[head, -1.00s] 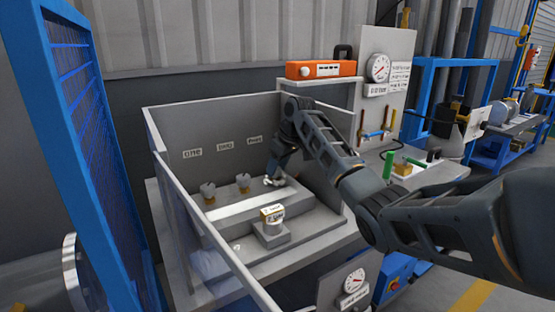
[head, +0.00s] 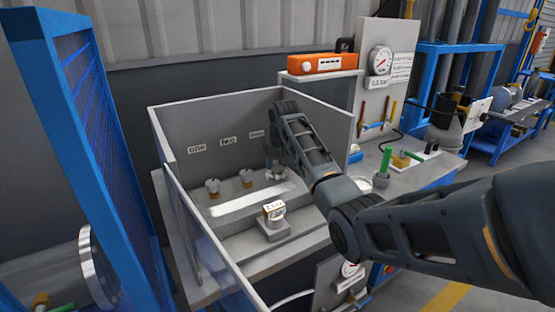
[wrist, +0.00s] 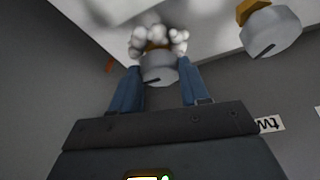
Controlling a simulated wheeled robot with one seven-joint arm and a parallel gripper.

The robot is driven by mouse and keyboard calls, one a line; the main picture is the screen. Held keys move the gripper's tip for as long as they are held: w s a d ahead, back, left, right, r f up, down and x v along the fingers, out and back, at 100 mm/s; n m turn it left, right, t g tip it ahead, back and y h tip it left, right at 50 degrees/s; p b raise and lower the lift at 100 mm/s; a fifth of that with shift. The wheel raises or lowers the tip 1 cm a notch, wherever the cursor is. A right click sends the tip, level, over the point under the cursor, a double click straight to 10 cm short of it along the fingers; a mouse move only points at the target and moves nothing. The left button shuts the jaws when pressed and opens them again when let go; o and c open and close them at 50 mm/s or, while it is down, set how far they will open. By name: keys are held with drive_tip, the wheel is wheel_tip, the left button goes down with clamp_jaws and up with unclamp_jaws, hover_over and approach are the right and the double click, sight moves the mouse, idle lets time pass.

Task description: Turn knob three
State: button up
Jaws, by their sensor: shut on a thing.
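Knob three (wrist: 158,70) is a grey round knob on a brass stem, with a dark line on its face. In the wrist view it sits between the two blue fingers of my gripper (wrist: 160,82), which is shut on it. White rounded puffs cluster around its stem. In the head view my gripper (head: 275,172) is at the right end of the knob row, below the third label (head: 257,134), and my arm hides much of the knob. Knob two (head: 246,177) and knob one (head: 212,187) stand to its left, both free. Knob two also shows in the wrist view (wrist: 270,35).
Grey walls (head: 318,128) enclose the knobs on the back, left and right. A block with a labelled white-topped piece (head: 273,212) stands in front of the ledge (head: 235,199). An orange box (head: 322,64) and gauge panel are behind at the right.

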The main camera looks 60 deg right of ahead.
idle(0.4)
drive_tip(key=o, duration=1.1)
drive_tip(key=shift+c, duration=0.2)
drive_tip(key=shift+r, duration=0.1)
drive_tip(key=b+v, duration=0.1)
drive_tip(key=v, duration=0.6)
drive_tip(key=shift+r, duration=0.25)
drive_tip(key=shift+s+a, duration=0.15)
drive_tip(key=shift+a, duration=0.05)
